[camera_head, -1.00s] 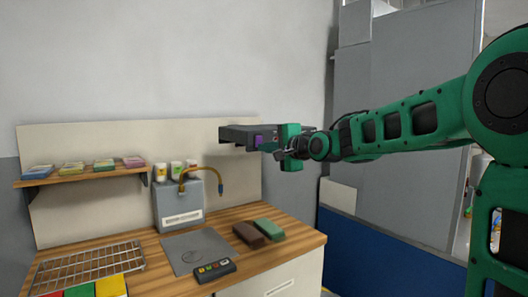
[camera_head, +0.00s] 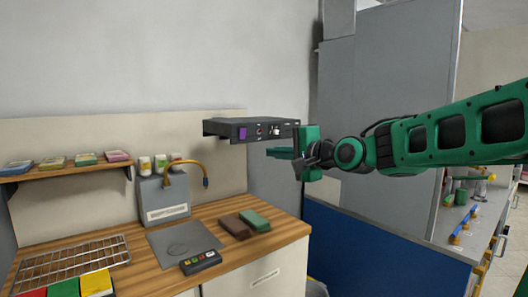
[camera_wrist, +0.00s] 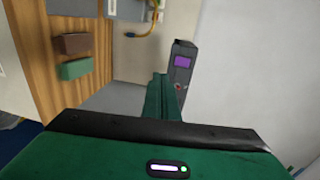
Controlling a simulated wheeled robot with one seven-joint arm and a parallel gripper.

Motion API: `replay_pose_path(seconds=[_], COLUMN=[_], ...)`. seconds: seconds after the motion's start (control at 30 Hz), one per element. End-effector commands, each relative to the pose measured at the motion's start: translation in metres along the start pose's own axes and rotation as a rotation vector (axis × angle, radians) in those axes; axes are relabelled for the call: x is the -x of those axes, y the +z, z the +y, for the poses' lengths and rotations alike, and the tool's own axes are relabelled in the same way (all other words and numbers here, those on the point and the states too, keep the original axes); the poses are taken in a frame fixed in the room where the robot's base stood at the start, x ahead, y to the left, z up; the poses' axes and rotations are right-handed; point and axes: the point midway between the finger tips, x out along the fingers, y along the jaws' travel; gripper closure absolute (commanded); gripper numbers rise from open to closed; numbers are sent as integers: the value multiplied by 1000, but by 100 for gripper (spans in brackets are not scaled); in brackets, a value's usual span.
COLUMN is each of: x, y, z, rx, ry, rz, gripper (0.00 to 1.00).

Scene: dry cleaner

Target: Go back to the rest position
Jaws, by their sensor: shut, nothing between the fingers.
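My gripper (camera_head: 284,154) is in the middle of the head view, at the end of my green arm. It points left, in front of a dark control box (camera_head: 252,130) with a purple panel fixed to the wall board. The gripper is shut with nothing between its fingers. In the wrist view the green fingers (camera_wrist: 163,97) lie together, and the control box (camera_wrist: 182,62) shows just beyond and beside them. I cannot tell whether they touch the box.
A wooden counter (camera_head: 140,245) stands below left with a wire rack (camera_head: 70,262), a gooseneck unit (camera_head: 165,198), a button pad (camera_head: 201,261), and brown (camera_head: 235,226) and green (camera_head: 255,220) blocks. A shelf (camera_head: 75,172) holds several packets. A blue panel (camera_head: 375,250) stands right of the counter.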

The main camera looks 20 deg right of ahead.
Motion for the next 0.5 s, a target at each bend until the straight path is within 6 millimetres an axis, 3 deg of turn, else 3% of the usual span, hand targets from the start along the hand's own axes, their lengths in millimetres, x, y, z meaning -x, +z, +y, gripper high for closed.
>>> replay_pose_path(seconds=[0.17, 0.5], x=[10, 11], y=[0, 0], z=[3, 3], rx=[0, 0], ry=[-1, -1], rz=[0, -1], gripper=[100, 100])
